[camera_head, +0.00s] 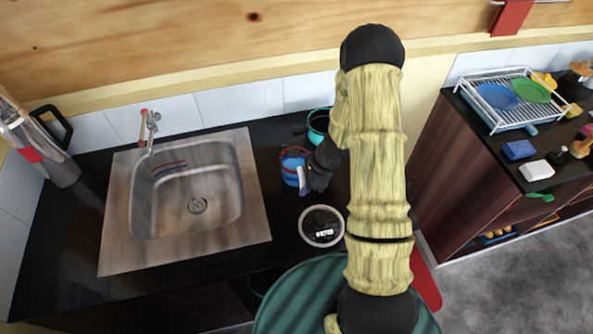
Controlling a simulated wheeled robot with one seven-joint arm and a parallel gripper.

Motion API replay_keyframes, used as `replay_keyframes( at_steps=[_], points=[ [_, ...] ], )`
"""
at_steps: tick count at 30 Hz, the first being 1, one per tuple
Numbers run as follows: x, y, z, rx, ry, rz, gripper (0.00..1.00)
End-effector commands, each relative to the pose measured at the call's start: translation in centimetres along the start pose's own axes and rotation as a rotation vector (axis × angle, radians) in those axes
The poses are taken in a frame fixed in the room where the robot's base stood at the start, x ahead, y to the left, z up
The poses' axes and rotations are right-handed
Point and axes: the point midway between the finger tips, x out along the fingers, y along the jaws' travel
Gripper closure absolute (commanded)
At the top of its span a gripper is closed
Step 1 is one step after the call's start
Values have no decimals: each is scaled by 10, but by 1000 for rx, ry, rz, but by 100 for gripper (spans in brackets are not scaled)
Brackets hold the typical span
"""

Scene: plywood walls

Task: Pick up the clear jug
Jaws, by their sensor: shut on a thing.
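My gripper (304,180) is over the black counter, right of the sink, with its fingers at a small blue vessel with a red rim (293,166). It appears shut on this vessel; the wrist hides part of the contact. I cannot tell whether this vessel is the clear jug. A tall, shiny grey jug-like container (42,146) with a black handle and a red label stands at the far left, well away from my gripper.
A steel sink (255,222) with a tap (152,124) is on the left. A teal pot (318,120) stands behind my gripper. A round, white-rimmed container (321,226) stands in front. A dish rack (470,92) is on the right cabinet.

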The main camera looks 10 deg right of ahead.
Motion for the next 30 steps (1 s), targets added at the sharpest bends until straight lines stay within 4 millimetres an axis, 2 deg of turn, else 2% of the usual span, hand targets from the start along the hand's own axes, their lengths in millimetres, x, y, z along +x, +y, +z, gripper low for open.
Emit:
replay_keyframes(
  at_steps=[16, 30],
  points=[
    [-8, -1, 2, 1, -1, -2, 100],
    [-43, -2, 17, -1, 0, -5, 100]
  ],
)
